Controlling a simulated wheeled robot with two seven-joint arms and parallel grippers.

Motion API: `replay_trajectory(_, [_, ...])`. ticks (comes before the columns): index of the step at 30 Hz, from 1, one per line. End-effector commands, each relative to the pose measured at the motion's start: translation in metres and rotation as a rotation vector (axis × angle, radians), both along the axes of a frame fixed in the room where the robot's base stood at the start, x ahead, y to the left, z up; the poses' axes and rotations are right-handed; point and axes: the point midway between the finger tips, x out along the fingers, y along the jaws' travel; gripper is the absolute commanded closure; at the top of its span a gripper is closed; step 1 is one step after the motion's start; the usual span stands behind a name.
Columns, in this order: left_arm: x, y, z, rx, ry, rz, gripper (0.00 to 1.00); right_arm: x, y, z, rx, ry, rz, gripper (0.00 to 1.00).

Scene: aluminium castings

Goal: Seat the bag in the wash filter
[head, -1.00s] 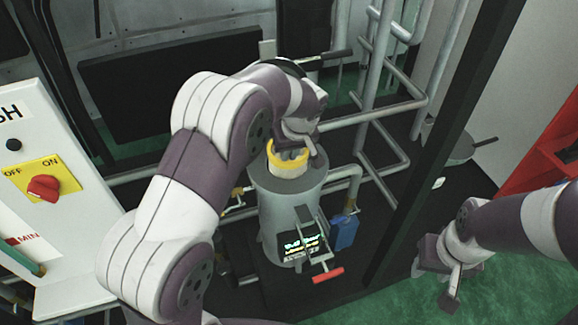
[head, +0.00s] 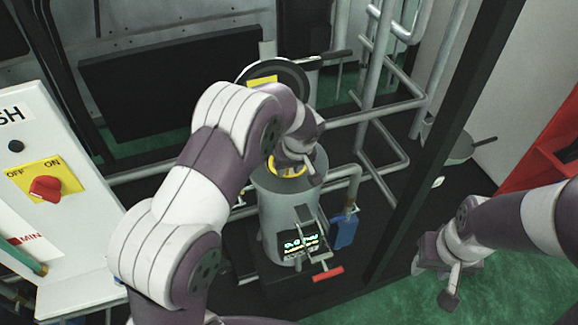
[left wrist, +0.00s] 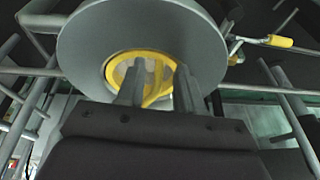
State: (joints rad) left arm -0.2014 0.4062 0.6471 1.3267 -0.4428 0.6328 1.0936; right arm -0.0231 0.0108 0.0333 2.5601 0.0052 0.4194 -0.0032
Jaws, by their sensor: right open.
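The wash filter (head: 285,215) is an upright grey cylinder in the middle of the head view. The bag (head: 287,168) shows as a yellow ring down in its mouth, partly hidden by my left gripper (head: 297,165). In the left wrist view, the yellow ring (left wrist: 117,68) with pale mesh lies inside the filter's wide grey flange (left wrist: 205,50). My left gripper's fingers (left wrist: 160,62) stand apart, one on each side of the ring's near-right wall, with a visible gap between them. My right gripper (head: 438,280) is open and empty at the right, away from the filter.
The round dark lid (head: 297,75) with a yellow label is swung up behind the filter. Grey pipes (head: 375,110) run behind and right. A white switch panel (head: 70,230) stands left.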

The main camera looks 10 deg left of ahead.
Motion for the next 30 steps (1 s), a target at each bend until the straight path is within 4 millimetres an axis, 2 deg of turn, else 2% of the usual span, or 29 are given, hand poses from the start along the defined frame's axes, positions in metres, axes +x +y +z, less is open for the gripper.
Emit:
replay_trajectory(4, [0.000,0.000,0.001,0.000,0.000,0.000,0.64,0.000,0.000,0.002,0.000,0.000,0.000,0.57])
replay_trajectory(6, [0.000,0.000,0.007,0.000,-0.001,0.000,0.64,0.000,0.000,0.004,0.000,0.000,0.000,0.57])
replay_trajectory(8, [-0.001,-0.003,0.013,0.000,-0.004,0.000,0.64,0.000,0.000,-0.001,0.000,0.000,0.000,0.57])
replay_trajectory(18, [-0.021,-0.022,0.094,-0.001,-0.003,-0.001,0.64,0.000,0.000,-0.017,0.000,0.000,0.000,0.57])
replay_trajectory(23, [-0.028,-0.024,0.113,-0.001,0.005,-0.008,0.64,0.000,0.000,-0.019,0.000,0.000,0.000,0.57])
replay_trajectory(26, [-0.051,-0.013,0.108,-0.020,0.049,-0.088,0.64,0.000,0.000,-0.019,0.000,0.000,0.000,0.57])
replay_trajectory(29, [-0.098,0.007,0.091,-0.061,0.108,-0.245,0.64,0.000,0.000,-0.019,0.000,0.000,0.000,0.57])
replay_trajectory(30, [-0.120,0.014,0.084,-0.078,0.125,-0.307,0.64,0.000,0.000,-0.019,0.000,0.000,0.000,0.57])
